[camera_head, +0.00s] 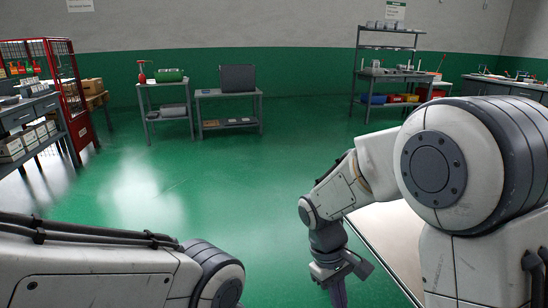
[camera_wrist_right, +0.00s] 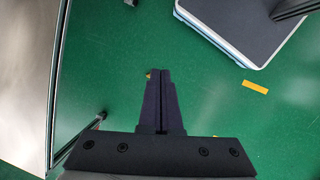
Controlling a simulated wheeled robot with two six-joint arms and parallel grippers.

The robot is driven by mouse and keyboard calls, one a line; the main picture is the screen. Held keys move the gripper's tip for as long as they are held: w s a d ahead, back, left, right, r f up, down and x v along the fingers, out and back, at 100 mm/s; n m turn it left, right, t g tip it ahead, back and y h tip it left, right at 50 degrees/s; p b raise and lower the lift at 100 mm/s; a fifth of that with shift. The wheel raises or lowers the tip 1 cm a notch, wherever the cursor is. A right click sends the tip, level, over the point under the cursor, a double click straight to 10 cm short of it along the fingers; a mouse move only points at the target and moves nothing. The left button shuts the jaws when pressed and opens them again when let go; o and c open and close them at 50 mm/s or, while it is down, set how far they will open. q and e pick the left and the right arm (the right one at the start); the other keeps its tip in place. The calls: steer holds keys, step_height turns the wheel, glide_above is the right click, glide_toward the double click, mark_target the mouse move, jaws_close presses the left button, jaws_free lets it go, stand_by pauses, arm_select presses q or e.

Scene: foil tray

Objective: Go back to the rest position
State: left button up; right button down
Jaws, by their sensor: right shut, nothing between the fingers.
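My right gripper (camera_head: 338,292) hangs downward at the lower middle of the head view, beside the edge of a pale worktop. In the right wrist view its two dark fingers (camera_wrist_right: 161,78) lie together with nothing between them, above the green floor. My left arm comes in at the lower left of the head view, and its gripper is out of view. No foil tray shows in either view.
The pale worktop (camera_head: 390,245) is partly hidden behind my right arm. Green floor (camera_head: 200,185) is open ahead. A red rack (camera_head: 72,105) and a grey bench (camera_head: 30,112) stand left. Two small tables (camera_head: 168,84) (camera_head: 228,93) and a shelf unit (camera_head: 388,72) stand at the back.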

steer(key=s+a+r+n+t+y, duration=0.1)
steer(key=s+a+r+y, duration=0.1)
steer(key=s+a, duration=0.35)
steer(key=s+a+r+n+t+y, duration=0.1)
steer(key=s+a+r+y, duration=0.15)
steer(key=s, duration=0.65)
step_height(320, 180, up, 25)
steer(key=a+p, duration=0.1)
steer(key=p, duration=2.3)
steer(key=shift+s+h, duration=0.35)
steer(key=shift+h, duration=0.1)
steer(key=shift+f, duration=0.15)
